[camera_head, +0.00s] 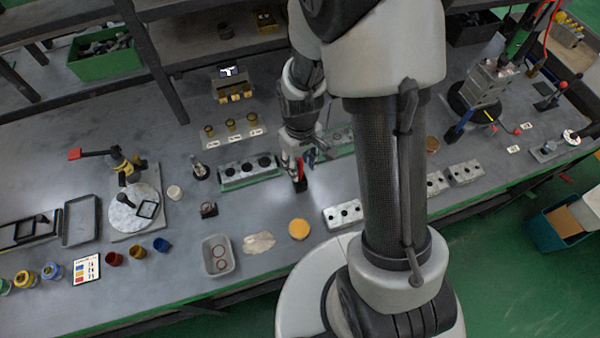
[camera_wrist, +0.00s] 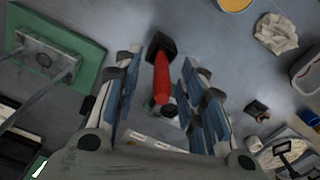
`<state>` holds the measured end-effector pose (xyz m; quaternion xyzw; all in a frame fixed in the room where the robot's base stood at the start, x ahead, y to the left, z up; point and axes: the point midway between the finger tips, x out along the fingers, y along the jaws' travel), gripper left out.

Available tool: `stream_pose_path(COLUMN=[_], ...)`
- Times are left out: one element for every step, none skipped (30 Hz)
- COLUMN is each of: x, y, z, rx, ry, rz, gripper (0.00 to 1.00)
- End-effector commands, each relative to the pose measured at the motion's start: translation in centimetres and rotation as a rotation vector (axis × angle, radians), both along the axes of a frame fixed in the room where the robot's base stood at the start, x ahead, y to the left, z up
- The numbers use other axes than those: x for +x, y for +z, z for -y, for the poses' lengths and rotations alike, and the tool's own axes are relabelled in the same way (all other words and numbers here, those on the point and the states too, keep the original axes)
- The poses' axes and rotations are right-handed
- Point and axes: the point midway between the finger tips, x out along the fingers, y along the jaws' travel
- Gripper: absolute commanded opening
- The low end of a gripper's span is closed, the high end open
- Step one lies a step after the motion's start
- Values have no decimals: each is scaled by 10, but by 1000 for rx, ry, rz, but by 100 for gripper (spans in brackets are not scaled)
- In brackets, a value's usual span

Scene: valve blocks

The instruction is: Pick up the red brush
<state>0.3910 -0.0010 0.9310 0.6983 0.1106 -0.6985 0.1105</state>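The red brush has a red handle and a dark head. In the wrist view the brush (camera_wrist: 161,84) lies between the fingers of my gripper (camera_wrist: 160,66), with the handle end toward the palm and the dark head farther out. Gaps show on both sides, so my gripper is open around it without visible contact. In the head view the brush (camera_head: 301,174) appears upright on the bench, just below my gripper (camera_head: 299,160), which partly hides it.
Shelf posts stand behind.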

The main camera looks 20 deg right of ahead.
Motion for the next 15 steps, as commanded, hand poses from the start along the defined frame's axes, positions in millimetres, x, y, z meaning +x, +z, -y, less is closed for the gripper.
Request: stream_pose_path(x=[-2, -3, -2, -2, -2, -2, -2, -2, -1, -1, -1, -1, -1, -1, -1], y=[-13, -18, -24, -27, -30, -32, -33, -33, -33, -32, -32, -32, -32, -32, -32], z=[-1, -2, -2, -1, -1, -1, -1, -1, -1, -1, -1, -1, -1, -1, -1], rx=[0, 0, 0, -1, 0, 0, -1, -1, -1, -1, -1, -1, -1, -1, -1], ry=[1, 1, 0, 0, 0, 0, 0, 0, 0, 0, 0, 0, 0, 0, 0], rz=[-3, -3, -4, -3, -1, -1, -1, 0, 0, 0, 0, 0, 1, 0, 1], gripper=[38, 38, 38, 38, 38, 38, 38, 38, 38, 38, 38, 38, 37, 35, 32])
